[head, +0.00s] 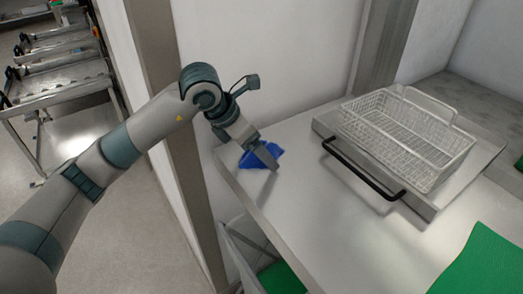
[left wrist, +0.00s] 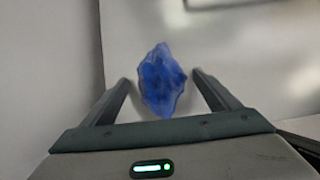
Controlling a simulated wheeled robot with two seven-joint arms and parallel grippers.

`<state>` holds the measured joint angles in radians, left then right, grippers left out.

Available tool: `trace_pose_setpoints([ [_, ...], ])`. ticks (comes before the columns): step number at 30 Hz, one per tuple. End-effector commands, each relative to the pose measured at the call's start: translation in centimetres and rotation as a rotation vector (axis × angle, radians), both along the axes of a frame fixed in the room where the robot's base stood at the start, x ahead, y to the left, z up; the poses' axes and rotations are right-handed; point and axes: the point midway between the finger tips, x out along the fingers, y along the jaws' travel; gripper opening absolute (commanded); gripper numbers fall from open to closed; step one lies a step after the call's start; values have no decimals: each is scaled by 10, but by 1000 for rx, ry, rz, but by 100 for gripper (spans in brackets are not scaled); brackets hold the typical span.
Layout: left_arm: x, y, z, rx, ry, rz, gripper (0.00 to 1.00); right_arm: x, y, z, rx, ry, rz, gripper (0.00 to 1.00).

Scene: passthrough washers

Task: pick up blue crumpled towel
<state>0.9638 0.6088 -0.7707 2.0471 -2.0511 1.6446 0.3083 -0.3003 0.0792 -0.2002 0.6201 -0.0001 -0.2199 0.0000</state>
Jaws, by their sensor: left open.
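The blue crumpled towel (head: 259,157) lies on the left end of the light counter (head: 300,215), near its left edge. My left gripper (head: 268,157) is over it in the head view and hides part of it. In the left wrist view the towel (left wrist: 162,80) shows between the two fingers of my left gripper (left wrist: 162,88), with a gap on both sides near the tips. The fingers are open and the gripper is empty. My right gripper is not in view.
A white wire basket (head: 410,137) stands on a tray with a black handle (head: 362,172) to the right. A green cloth (head: 489,262) lies at the lower right. A wall rises behind the counter. The counter middle is clear.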

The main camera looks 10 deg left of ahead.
Motion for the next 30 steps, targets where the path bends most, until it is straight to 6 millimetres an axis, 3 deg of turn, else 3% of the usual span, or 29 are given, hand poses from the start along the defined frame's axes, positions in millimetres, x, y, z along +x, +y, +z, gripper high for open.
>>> trace_pose_setpoints([
  [8, 0, 0, 0, 0, 0, 0, 83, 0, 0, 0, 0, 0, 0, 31],
  [14, 0, 0, 1, -1, -1, 0, 37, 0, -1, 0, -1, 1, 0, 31],
  [30, 1, 0, 9, -2, -4, 1, 36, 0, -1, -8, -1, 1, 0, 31],
])
